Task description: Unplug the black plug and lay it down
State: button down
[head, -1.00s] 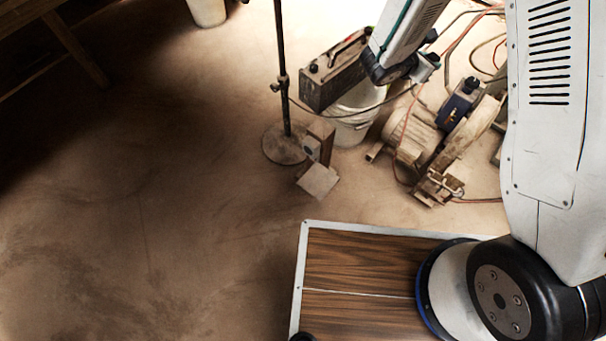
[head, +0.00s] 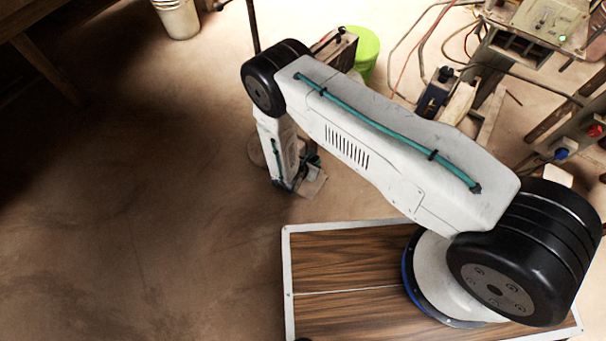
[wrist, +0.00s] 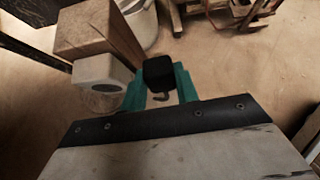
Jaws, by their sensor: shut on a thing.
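My gripper (wrist: 160,88) has its teal fingers shut on the black plug (wrist: 159,71) in the wrist view. The plug is to the right of the white socket (wrist: 98,71) and looks apart from it. The socket's round dark recess faces me and shows empty. It is fixed to a wooden block (wrist: 88,32). In the head view my gripper (head: 311,162) is low near the stand, beyond the wood-grain base. There my arm covers most of the block, and I cannot make out the plug.
A pale flat plate (head: 313,186) lies just beside my gripper. A thin upright pole (head: 253,25) stands behind my arm. A green bucket (head: 362,52), machinery (head: 460,100) and loose cables are at the back right. The floor (head: 140,200) on the left is clear.

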jog(key=shift+g+y, duration=0.4)
jog(key=shift+g, duration=0.3)
jog(key=shift+s+a+f, duration=0.25)
jog(key=shift+a+f, duration=0.3)
jog(key=shift+f, duration=1.5)
jog(key=shift+s+a+f, duration=0.3)
jog(key=shift+a+f, duration=0.3)
jog(key=shift+f, duration=1.5)
jog(key=shift+s+a+f, duration=0.25)
jog(key=shift+a+f, duration=0.3)
jog(key=shift+f, duration=1.5)
jog(key=c, duration=1)
grip_release()
jog(key=shift+o, duration=0.2)
